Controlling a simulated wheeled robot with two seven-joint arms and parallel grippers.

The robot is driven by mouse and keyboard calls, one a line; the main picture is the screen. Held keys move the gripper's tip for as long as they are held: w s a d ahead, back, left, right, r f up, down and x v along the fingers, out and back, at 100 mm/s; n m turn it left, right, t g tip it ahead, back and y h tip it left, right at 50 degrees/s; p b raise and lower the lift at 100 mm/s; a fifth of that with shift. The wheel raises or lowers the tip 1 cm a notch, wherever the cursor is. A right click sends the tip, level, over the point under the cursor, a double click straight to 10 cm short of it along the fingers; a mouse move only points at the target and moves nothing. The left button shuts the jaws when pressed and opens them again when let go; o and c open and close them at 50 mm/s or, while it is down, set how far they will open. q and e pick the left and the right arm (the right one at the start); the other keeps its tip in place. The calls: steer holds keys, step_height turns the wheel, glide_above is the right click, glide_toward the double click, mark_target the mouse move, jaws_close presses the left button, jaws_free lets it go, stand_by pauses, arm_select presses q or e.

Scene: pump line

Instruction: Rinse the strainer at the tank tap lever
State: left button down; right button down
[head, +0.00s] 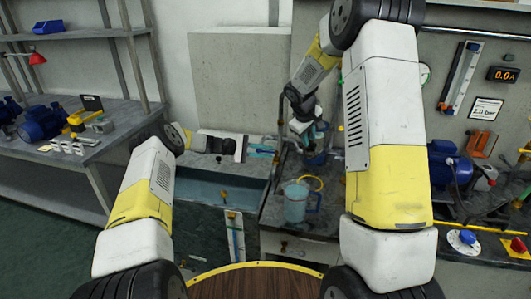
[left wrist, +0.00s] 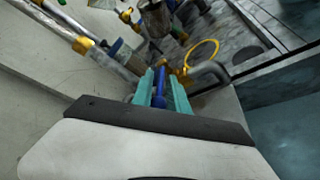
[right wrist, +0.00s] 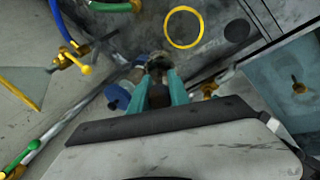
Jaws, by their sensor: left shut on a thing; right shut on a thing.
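My left gripper (head: 272,148) reaches in from the left above the tank (head: 192,188). In the left wrist view its teal fingers (left wrist: 161,80) are shut on a slim blue lever (left wrist: 159,98), which I take to be the tank tap lever. My right gripper (head: 318,130) hangs to the right of it. In the right wrist view its teal fingers (right wrist: 160,85) are shut on a grey, rounded metal piece (right wrist: 158,64), apparently the strainer. It is mostly hidden by the fingers, and whether water runs on it cannot be told.
A translucent blue jug (head: 296,203) stands on the dark counter, with a yellow ring (right wrist: 184,27) behind it. Pipes and a yellow valve handle (right wrist: 85,69) line the wall. A blue motor (head: 447,163) stands at the right, and a shelf bench (head: 75,150) at the left.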

arm_select(q)
steer(key=shift+s+a+f+n+t+y, duration=0.1)
steer(key=shift+s+n+t+y, duration=0.2)
steer(key=shift+n+t, duration=0.65)
steer(key=shift+s+n+t+y, duration=0.25)
steer(key=shift+n+t, duration=0.4)
steer(key=shift+t, duration=0.6)
steer(key=c, duration=1.5)
jaws_free()
steer(key=shift+s+a, duration=0.1)
steer(key=v, duration=1.1)
steer(key=shift+s+a, duration=0.15)
steer(key=shift+a, duration=0.2)
